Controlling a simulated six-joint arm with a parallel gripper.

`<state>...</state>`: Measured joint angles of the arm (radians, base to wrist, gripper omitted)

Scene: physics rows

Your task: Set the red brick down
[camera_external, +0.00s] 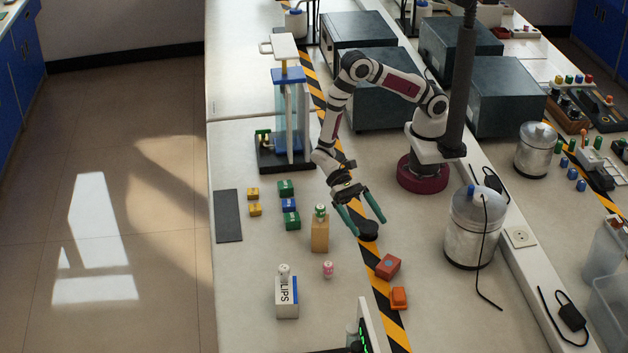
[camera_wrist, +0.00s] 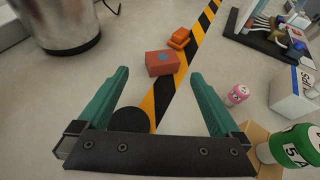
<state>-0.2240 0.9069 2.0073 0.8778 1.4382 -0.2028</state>
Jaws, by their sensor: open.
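The red brick (camera_external: 388,266) rests on the striped tape on the table, with a blue-grey spot on one face. In the wrist view the red brick (camera_wrist: 160,64) shows just beyond the fingertips, in line with the gap between them. My gripper (camera_external: 370,229) has its two green fingers spread wide and nothing between them. In the wrist view my gripper (camera_wrist: 160,73) also shows open and apart from the brick. In the external view the fingertips are up and to the left of the brick.
An orange block (camera_external: 399,298) sits close to the brick. A black disc (camera_external: 368,232) lies near the fingertips. A wooden block with a green-topped can (camera_external: 320,234), a small pink item (camera_external: 328,269) and a white box (camera_external: 287,298) stand left. A metal canister (camera_external: 476,230) stands right.

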